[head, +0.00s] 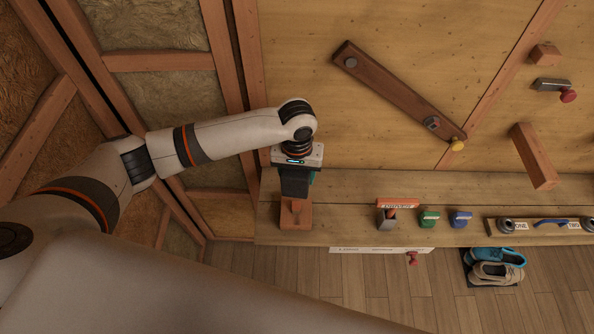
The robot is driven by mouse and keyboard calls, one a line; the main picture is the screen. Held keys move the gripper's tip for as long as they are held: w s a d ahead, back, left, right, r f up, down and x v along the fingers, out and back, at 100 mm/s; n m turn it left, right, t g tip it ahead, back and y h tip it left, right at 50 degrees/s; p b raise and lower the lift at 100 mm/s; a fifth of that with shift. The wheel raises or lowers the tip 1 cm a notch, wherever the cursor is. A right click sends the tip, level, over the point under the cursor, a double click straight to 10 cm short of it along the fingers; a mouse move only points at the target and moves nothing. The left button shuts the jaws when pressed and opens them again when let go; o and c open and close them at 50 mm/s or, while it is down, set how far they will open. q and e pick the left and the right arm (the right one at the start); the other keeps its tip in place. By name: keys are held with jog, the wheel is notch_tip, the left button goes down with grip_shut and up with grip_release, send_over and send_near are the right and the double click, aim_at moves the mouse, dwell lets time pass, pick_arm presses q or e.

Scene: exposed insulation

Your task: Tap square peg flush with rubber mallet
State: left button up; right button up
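My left gripper (295,196) points down over an orange-brown wooden block (296,218) at the left end of the wooden bench. Its dark lower body is at or just above the block, and I cannot tell whether they touch. The fingertips are too small and dark to show whether they are open or shut. A bit of teal shows beside the gripper, partly hidden behind it. I cannot make out a square peg or a rubber mallet for certain. My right gripper is not in view.
On the wooden bench (345,205) stand an orange-labelled holder (398,205), a green item (429,219), a blue item (460,219) and a labelled rack (548,226). A slanted wooden bar (395,92) and a protruding beam (533,157) are on the wall. Shoes (497,271) sit below.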

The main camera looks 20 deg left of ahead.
pick_arm(q)
jog(key=shift+r+p, duration=0.25)
jog(key=shift+p, duration=0.1)
notch_tip(320, 180, down, 5)
jog(key=shift+b, duration=0.9)
jog(key=shift+s+f+p, duration=0.1)
jog(key=shift+f+p, duration=0.2)
jog(key=shift+p, duration=0.05)
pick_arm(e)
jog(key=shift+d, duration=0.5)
pick_arm(q)
notch_tip(320, 180, down, 6)
jog(key=b, duration=0.2)
jog(key=shift+r+b, duration=0.15)
jog(key=shift+b, duration=0.15)
jog(key=shift+r, duration=0.1)
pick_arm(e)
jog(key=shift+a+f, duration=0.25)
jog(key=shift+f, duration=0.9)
